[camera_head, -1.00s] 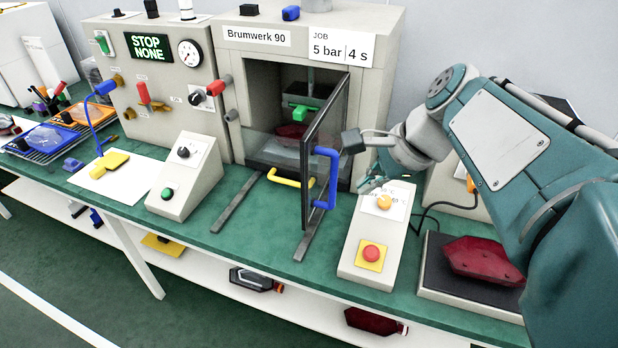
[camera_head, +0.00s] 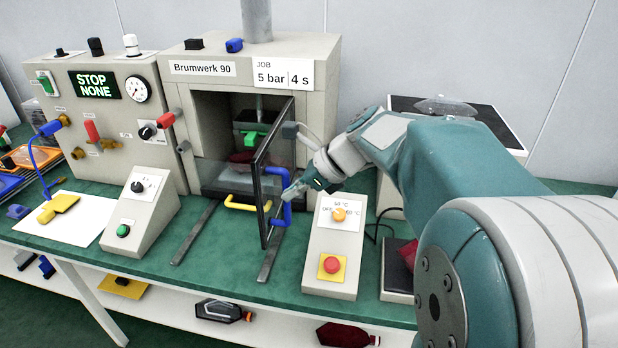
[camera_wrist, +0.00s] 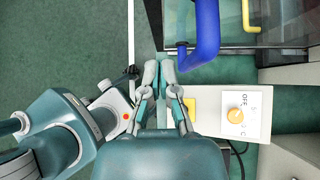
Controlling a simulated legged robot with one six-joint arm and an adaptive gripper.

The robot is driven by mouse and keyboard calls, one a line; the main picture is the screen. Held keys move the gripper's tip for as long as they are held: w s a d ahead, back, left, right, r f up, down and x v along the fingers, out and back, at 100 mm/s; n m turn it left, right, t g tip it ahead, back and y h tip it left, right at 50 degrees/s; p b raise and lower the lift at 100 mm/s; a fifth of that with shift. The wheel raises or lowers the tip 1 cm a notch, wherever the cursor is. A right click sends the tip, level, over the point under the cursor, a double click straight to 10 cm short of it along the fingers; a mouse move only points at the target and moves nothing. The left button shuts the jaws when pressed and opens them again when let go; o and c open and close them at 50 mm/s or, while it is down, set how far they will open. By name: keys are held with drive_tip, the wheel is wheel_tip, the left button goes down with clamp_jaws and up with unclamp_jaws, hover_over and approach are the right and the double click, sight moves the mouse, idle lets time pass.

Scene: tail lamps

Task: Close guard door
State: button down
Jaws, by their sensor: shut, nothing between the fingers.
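The guard door (camera_head: 268,170), a dark-framed clear panel, stands swung open out from the front of the Brumwerk 90 press (camera_head: 300,85). Its blue handle (camera_head: 286,205) is on the outer face; it also shows at the top of the wrist view (camera_wrist: 205,35). My gripper (camera_head: 292,190) is beside the handle in the head view, partly overlapping it. In the wrist view my gripper (camera_wrist: 158,72) has its fingertips together, empty, just left of the handle's lower end. I cannot tell whether they touch. A dark red lamp (camera_head: 240,158) is inside the press.
A control box with an orange knob and red button (camera_head: 331,264) stands right of the door, close to my gripper. Another box with a green button (camera_head: 123,230) stands left. Metal rails (camera_head: 195,235) lie on the green bench before the press.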

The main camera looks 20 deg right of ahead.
sight(261, 197)
drive_tip(key=w+a, duration=0.2)
drive_tip(key=shift+w+a+f, duration=0.15)
drive_tip(key=shift+w+a, duration=0.05)
drive_tip(key=shift+a, duration=0.35)
drive_tip(key=shift+a, duration=0.1)
